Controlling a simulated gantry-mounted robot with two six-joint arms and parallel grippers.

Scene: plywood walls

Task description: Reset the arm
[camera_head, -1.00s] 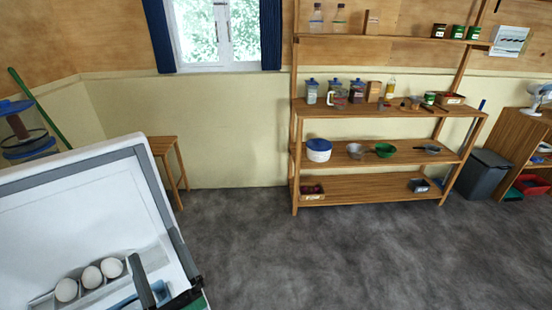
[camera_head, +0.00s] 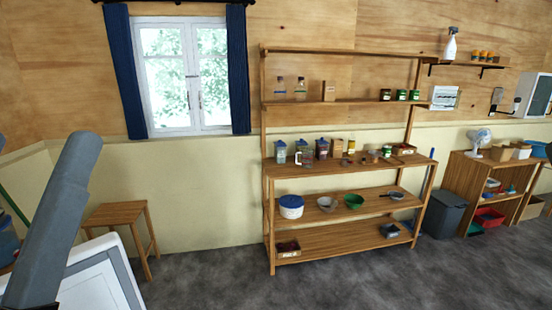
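A grey arm link of mine (camera_head: 52,220) rises at the left edge of the head view, in front of a white panel with a grey border (camera_head: 100,280). The link looks thick and rounded, and its gripper end does not show. Neither my left nor my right gripper is in view.
A wooden shelf unit (camera_head: 345,256) with jars and bowls stands against the far wall. A wooden stool (camera_head: 115,213) is at the left, below the window. A grey bin (camera_head: 444,214) and a low wooden cabinet (camera_head: 468,187) stand right. The grey floor (camera_head: 330,285) in front is clear.

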